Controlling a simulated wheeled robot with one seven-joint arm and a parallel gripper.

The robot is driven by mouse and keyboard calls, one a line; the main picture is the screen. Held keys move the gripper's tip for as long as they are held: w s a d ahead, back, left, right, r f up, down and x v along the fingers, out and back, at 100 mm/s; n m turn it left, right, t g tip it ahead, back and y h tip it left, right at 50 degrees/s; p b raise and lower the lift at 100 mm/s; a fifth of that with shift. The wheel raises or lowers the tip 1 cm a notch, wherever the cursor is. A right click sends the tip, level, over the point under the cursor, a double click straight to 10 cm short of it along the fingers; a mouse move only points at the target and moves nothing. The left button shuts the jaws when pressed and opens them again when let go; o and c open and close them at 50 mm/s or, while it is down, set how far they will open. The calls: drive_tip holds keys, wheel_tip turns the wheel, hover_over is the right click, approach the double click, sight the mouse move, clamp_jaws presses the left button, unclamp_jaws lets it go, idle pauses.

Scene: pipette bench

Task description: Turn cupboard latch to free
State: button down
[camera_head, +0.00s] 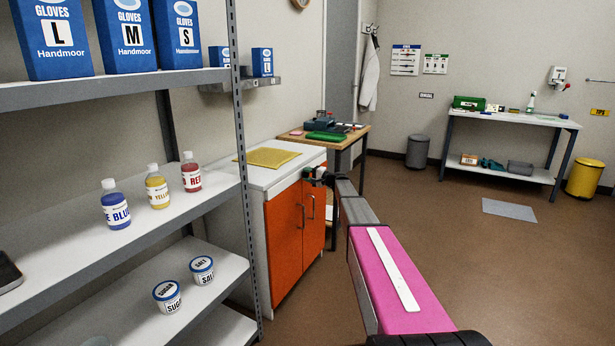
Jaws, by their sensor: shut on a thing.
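My arm reaches out to the upper edge of the doors. My gripper (314,175) is small and far off there, shut on the cupboard latch at the top of the doors. A small green patch shows at the gripper. The latch itself is mostly hidden by the gripper, and its angle cannot be told.
A grey shelf rack (120,248) with bottles, tubs and glove boxes stands close at the left. A yellow mat (268,157) lies on the cupboard top. A wooden table (345,138) stands behind the cupboard. The brown floor at the right is mostly clear.

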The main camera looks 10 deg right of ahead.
idle(0.4)
drive_tip(key=c, duration=0.7)
unclamp_jaws()
drive_tip(key=shift+s, duration=0.1)
drive_tip(key=v, duration=1)
drive_tip(key=shift+s+d, duration=0.15)
drive_tip(key=shift+d, duration=0.15)
